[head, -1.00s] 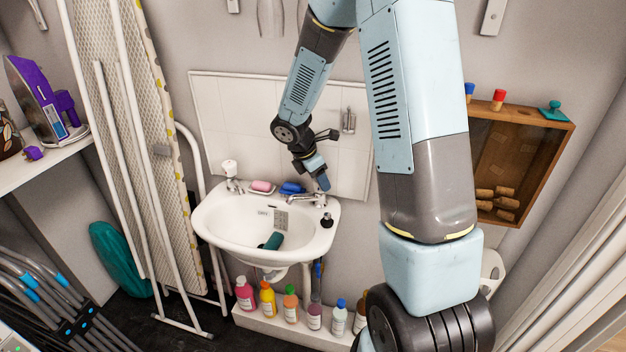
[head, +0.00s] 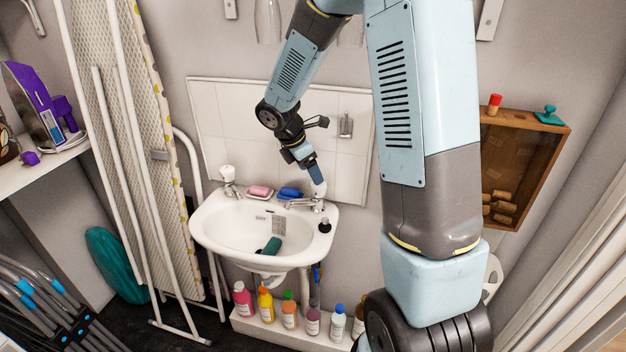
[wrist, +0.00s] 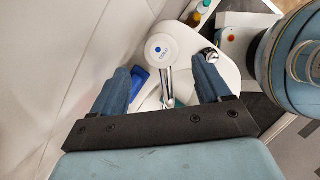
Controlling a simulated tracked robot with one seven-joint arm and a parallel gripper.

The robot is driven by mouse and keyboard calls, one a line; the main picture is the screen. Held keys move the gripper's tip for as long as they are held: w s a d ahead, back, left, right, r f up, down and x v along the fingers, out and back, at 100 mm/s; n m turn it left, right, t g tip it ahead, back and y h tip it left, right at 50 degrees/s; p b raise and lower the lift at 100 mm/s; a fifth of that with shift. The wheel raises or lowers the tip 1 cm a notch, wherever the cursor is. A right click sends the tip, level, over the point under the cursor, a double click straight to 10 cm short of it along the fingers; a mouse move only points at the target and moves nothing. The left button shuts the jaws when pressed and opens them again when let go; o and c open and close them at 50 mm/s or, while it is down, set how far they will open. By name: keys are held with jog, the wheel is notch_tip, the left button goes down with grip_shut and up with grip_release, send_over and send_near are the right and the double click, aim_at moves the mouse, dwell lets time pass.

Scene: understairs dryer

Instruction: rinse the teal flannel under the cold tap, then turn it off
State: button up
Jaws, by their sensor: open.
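The teal flannel (head: 271,246) lies bunched in the white basin (head: 215,237), near its front and the drain. The cold tap (head: 318,190) stands at the basin's right rear, with a white round head. In the wrist view the cold tap's head (wrist: 161,49) bears a blue dot and lettering. My gripper (head: 317,180) is just above that tap. In the wrist view my gripper (wrist: 161,70) is open, one finger either side of the head with gaps. A teal patch shows beside the spout there, likely the flannel. I cannot make out any running water.
The other tap (head: 228,180) stands at the basin's left rear. A pink soap (head: 260,191) and a blue item (head: 290,193) lie between the taps. A dark-topped item (head: 325,225) sits on the right rim. Several bottles (head: 289,310) stand below. The tiled wall is close behind.

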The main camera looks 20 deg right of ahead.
jog(key=v, duration=0.7)
jog(key=shift+a+r, duration=0.25)
jog(key=shift+r, duration=0.1)
